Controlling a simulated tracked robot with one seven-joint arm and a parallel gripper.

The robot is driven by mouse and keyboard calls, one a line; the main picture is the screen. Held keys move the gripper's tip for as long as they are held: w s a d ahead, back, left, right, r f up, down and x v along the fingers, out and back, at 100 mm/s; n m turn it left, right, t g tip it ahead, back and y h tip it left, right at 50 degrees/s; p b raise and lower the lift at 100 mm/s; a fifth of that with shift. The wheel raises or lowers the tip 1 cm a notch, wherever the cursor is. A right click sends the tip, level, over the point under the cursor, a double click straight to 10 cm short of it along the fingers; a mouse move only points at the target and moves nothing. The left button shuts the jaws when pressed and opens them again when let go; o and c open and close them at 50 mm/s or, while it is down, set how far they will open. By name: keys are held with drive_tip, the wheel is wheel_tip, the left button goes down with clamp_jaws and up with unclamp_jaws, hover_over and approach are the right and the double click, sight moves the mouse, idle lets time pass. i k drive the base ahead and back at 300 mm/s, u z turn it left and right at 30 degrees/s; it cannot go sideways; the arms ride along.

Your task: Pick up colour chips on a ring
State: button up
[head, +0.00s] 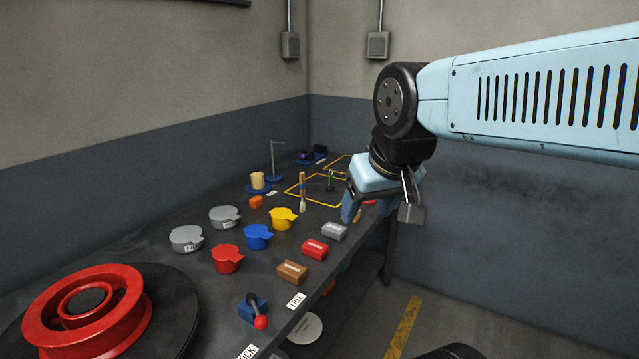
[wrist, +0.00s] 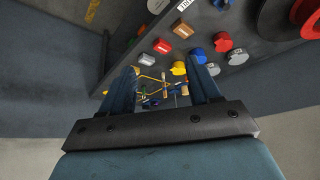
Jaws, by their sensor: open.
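My gripper (head: 360,209) is over the far right part of the dark bench, pointing down, with its blue fingers apart. In the wrist view the gripper (wrist: 160,70) is open, with nothing held between its fingers. I cannot pick out the colour chips on a ring for certain. A small red item (head: 370,202) and a tan item (head: 358,216) show beside the fingers in the head view, partly hidden by them. Small items on the yellow-outlined area show between the fingers in the wrist view, too small to name.
Grey, red, blue and yellow (head: 283,218) cups stand on the bench (head: 190,285). A grey box (head: 334,231), red box (head: 315,249) and brown box (head: 292,271) line its front edge. A brush (head: 302,190) stands upright by a yellow outline. A red wheel (head: 85,305) lies at the near left.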

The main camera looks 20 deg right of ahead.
sight(330, 186)
drive_tip(key=z, duration=0.45)
drive_tip(key=k, duration=1.15)
drive_tip(key=z, duration=1.1)
drive_tip(key=i, duration=2.15)
drive_tip(key=u, duration=0.45)
drive_tip(key=i, duration=1)
drive_tip(key=u, duration=1.05)
drive_tip(key=i, duration=0.8)
drive_tip(key=u, duration=0.25)
drive_tip(key=k, duration=0.1)
drive_tip(key=u, duration=0.3)
